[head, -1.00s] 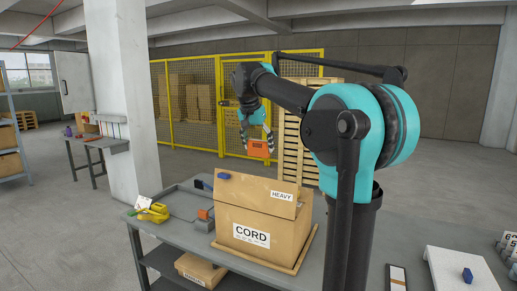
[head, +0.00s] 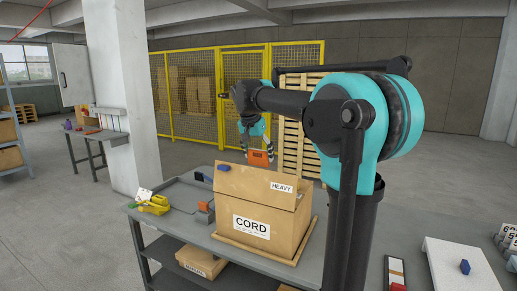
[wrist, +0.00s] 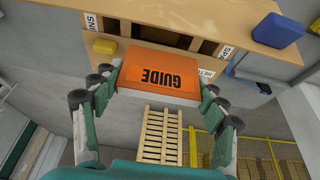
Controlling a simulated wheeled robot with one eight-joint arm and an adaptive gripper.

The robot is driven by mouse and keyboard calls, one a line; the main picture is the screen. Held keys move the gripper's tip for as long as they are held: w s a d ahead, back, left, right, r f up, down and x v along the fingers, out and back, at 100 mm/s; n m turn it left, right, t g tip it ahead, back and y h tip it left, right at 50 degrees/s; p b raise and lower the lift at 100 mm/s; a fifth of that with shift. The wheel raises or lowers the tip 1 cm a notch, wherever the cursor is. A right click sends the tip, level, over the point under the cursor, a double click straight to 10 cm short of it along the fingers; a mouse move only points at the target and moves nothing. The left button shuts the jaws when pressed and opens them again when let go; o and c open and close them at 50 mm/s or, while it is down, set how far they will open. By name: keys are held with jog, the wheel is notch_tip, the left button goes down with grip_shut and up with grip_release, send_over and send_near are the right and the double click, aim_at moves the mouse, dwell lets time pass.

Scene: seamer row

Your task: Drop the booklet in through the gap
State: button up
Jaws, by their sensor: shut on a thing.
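My gripper (wrist: 160,85) is shut on an orange booklet (wrist: 165,72) marked GUIDE, its fingers on the two sides. In the head view the booklet (head: 258,158) hangs just above and behind the upper edge of the cardboard box (head: 265,228), marked CORD and HEAVY. In the wrist view the box top (wrist: 230,12) has several dark openings; one gap (wrist: 168,31) lies just beyond the booklet, another (wrist: 207,47) to its right. The booklet partly covers this area. Labels beside the gaps are only partly readable.
A blue block (wrist: 275,35) rests on the box top, and a small yellow piece (wrist: 104,46) shows at its edge. The box stands on a grey bench (head: 185,225) with a yellow tool (head: 153,204) at left. A wooden pallet (head: 302,125) stands behind.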

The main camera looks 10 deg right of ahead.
jog(key=shift+f, duration=4.85)
jog(key=o, duration=1.3)
jog(key=shift+c, duration=0.2)
jog(key=v, duration=1.2)
